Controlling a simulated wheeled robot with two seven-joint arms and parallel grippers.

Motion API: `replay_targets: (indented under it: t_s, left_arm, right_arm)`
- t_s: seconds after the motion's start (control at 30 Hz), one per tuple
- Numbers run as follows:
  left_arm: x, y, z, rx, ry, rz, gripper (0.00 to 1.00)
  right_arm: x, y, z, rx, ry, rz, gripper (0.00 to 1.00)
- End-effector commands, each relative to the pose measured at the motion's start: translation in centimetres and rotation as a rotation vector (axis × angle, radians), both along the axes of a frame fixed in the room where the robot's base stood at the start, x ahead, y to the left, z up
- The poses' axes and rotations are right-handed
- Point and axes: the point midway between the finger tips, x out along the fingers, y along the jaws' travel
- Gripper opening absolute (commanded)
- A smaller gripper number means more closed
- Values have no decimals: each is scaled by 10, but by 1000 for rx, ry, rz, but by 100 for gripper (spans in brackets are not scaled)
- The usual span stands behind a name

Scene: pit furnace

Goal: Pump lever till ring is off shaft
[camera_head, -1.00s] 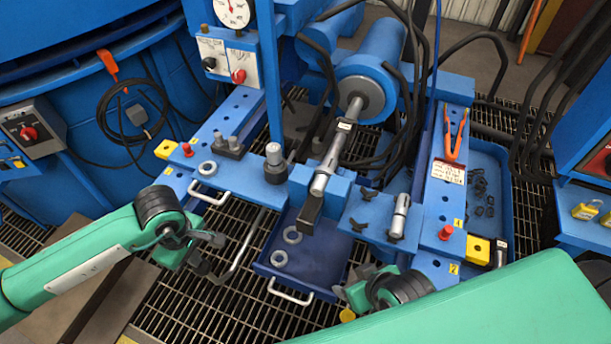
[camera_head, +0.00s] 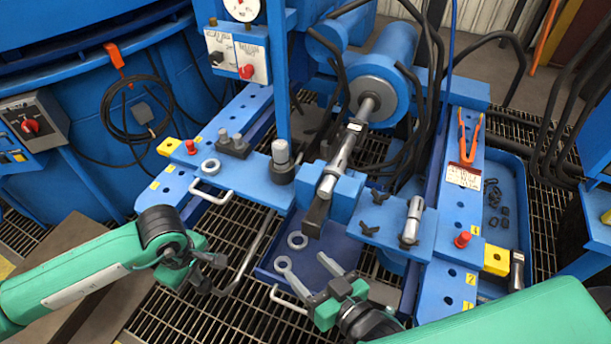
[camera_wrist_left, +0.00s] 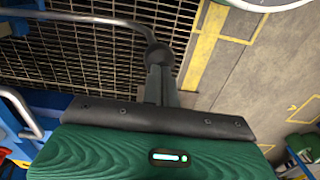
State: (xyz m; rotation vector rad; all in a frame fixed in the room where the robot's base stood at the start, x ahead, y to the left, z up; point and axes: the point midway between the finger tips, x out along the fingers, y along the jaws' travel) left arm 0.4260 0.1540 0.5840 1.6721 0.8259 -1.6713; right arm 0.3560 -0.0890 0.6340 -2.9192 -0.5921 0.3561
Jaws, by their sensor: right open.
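The lever (camera_head: 256,245) is a bent grey rod at the front left of the blue press, over the grating. My left gripper (camera_head: 213,276) is at its lower end. In the left wrist view the lever (camera_wrist_left: 85,17) bends down to a round knob, and the fingers (camera_wrist_left: 158,85) appear closed on its end; the exact grip is partly hidden. My right gripper (camera_head: 306,264) is open and empty over the blue tray.
A gauge (camera_head: 241,8) and control box (camera_head: 238,55) stand behind. Orange-handled pliers (camera_head: 470,135) lie right.

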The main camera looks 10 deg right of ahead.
Motion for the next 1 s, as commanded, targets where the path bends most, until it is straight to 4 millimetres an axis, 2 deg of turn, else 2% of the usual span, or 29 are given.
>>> replay_targets:
  t_s: [0.07, 0.17, 0.27, 0.5, 0.63, 0.73, 1.0]
  left_arm:
    - [-1, 1, -5, 1, 2, 0, 0]
    - [0, 0, 0, 1, 1, 0, 0]
    - [3, -2, 19, -1, -3, -1, 0]
    - [15, -11, 79, 0, -4, -1, 0]
    - [19, -15, 100, 0, -2, 0, 0]
    - [20, -16, 105, 1, 1, -1, 0]
    - [20, -16, 104, 1, 1, 0, 0]
  right_arm:
    - [1, 2, 2, 19, -37, -2, 64]
    - [1, 2, 6, 20, -38, -3, 64]
    - [1, 2, 17, 19, -37, -3, 64]
    - [1, 2, 44, 18, -36, -3, 64]
    - [1, 2, 52, 17, -35, -3, 64]
    - [1, 2, 53, 17, -35, -3, 64]
    - [1, 2, 51, 17, -35, -3, 64]
